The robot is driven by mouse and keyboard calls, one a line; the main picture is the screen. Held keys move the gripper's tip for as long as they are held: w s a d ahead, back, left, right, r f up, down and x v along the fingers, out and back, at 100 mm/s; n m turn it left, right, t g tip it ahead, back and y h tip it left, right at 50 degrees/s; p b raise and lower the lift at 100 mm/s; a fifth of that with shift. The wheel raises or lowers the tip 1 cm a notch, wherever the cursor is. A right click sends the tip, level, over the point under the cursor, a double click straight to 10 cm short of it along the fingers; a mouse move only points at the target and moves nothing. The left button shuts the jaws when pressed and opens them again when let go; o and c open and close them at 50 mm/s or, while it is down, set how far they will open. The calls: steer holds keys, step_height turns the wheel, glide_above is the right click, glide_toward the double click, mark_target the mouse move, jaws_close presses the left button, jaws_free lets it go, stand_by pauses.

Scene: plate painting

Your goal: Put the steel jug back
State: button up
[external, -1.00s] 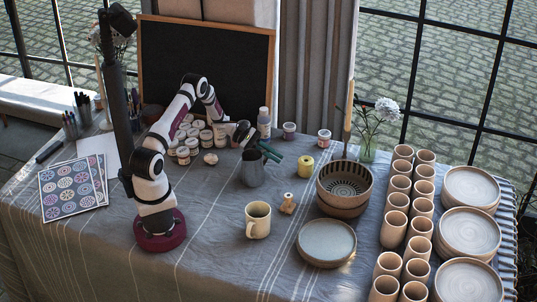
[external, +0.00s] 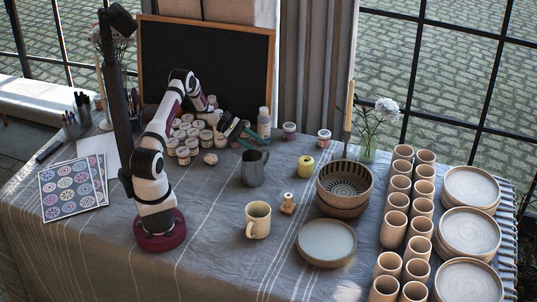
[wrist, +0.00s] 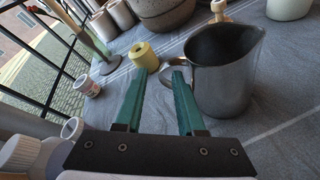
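The steel jug (external: 253,168) stands upright on the cloth-covered table, right of the paint jars, in the external view. In the wrist view the jug (wrist: 222,75) is large at the right, with its handle pointing left toward my fingertips. My gripper (external: 248,134) is just behind the jug in the external view.
Paint jars (external: 190,133) crowd the left, near my arm. A bottle (external: 264,122) stands behind the jug.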

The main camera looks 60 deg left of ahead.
steer(key=v, duration=0.5)
